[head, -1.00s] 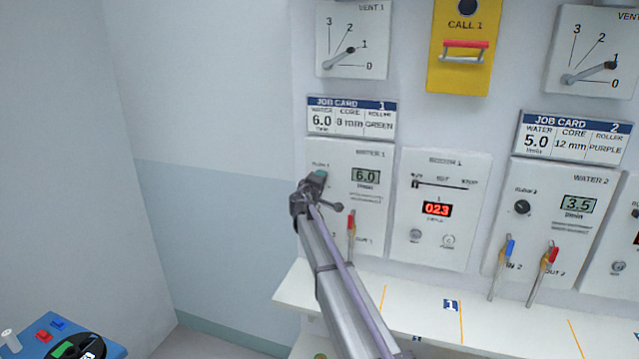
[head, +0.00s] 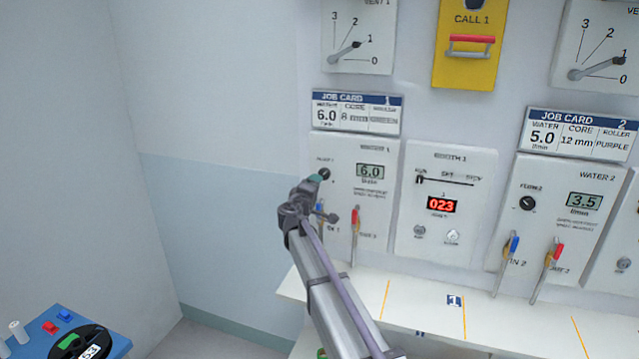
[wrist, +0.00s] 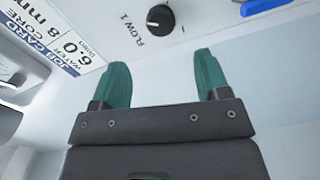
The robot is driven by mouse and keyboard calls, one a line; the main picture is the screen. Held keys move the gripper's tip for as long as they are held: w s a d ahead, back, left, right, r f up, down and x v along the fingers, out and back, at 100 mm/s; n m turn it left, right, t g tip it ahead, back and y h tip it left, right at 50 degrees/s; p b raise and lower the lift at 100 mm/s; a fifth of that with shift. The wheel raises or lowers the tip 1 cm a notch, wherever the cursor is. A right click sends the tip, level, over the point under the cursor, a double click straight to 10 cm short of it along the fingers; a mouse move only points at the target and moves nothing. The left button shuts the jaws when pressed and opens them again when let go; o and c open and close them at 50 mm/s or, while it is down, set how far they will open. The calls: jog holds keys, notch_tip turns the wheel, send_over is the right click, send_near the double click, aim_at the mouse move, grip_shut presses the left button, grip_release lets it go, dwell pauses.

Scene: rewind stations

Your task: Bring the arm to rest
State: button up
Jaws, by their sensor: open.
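My gripper (wrist: 163,85) shows in the wrist view with its two green fingers spread wide and nothing between them. The black FLOW 1 knob (wrist: 160,19) is beyond the fingertips, apart from them. In the head view my gripper (head: 314,181) is small, in front of the left part of the WATER 1 panel (head: 372,208), just below and left of the FLOW 1 knob. My arm reaches up to it from the bottom. The WATER 1 display (head: 370,171) reads 6.0.
Job card 1 (head: 355,112) hangs above the panel. Red-handled (head: 355,222) and blue-handled valves stick out near my wrist. A white shelf (head: 400,305) runs below. The wall space on the left is free.

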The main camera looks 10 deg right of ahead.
jog(key=shift+s+a, duration=0.1)
jog(key=shift+s, duration=0.15)
jog(key=s+d+f+m+g, duration=0.3)
jog(key=s+f+m+g, duration=0.15)
jog(key=s, duration=0.45)
jog(key=s+d+f+m+g, duration=0.3)
jog(key=s+f+g, duration=0.25)
jog(key=s, duration=0.35)
jog(key=s+f+m+g+y, duration=0.1)
jog(key=s+f+g+y, duration=0.2)
jog(key=s, duration=1)
jog(key=s+a+f+m+g+y, duration=0.1)
jog(key=s+f+y, duration=0.3)
jog(key=s, duration=1)
jog(key=shift+a+g+y, duration=0.2)
jog(key=shift+g+y, duration=0.5)
jog(key=shift+g, duration=0.2)
